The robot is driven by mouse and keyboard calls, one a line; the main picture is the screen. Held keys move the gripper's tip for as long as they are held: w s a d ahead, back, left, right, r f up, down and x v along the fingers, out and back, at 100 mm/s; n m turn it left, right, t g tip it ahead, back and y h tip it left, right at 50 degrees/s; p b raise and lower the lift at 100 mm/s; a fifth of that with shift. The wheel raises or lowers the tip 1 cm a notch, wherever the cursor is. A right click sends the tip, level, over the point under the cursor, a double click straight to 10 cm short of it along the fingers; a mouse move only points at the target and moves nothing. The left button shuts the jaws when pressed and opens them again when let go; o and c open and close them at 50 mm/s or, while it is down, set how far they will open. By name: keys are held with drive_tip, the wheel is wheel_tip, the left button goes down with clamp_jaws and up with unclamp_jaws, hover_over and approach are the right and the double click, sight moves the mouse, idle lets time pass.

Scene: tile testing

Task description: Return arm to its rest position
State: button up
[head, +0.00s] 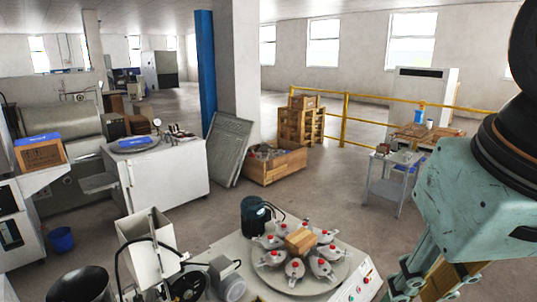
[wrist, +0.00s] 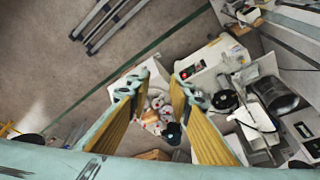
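My gripper (wrist: 156,92) shows in the wrist view with its two yellow-padded fingers apart and nothing between them. Far below the gap I see the round testing machine (wrist: 152,112) with its red-topped clamps. In the head view my gripper (head: 428,284) hangs at the lower right, cut off by the bottom edge, to the right of the machine. The machine's white table (head: 258,285) carries a ring of clamps around a wooden block (head: 300,241). My gripper touches nothing that I can see.
A metal trolley (head: 384,186) stands behind my arm, with a yellow railing (head: 345,120) beyond it. A wooden crate (head: 275,166) is by the pillar. A white workbench (head: 165,182) with a blue item is at left. Open floor (head: 330,195) lies between the machine and the crate.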

drive_tip(key=shift+s+d+f, duration=0.1)
drive_tip(key=shift+s+f, duration=0.15)
drive_tip(key=shift+s, duration=0.8)
drive_tip(key=shift+s+d+f, duration=0.1)
drive_tip(key=shift+s+f, duration=0.15)
drive_tip(key=shift+s, duration=0.8)
drive_tip(key=shift+o, duration=0.7)
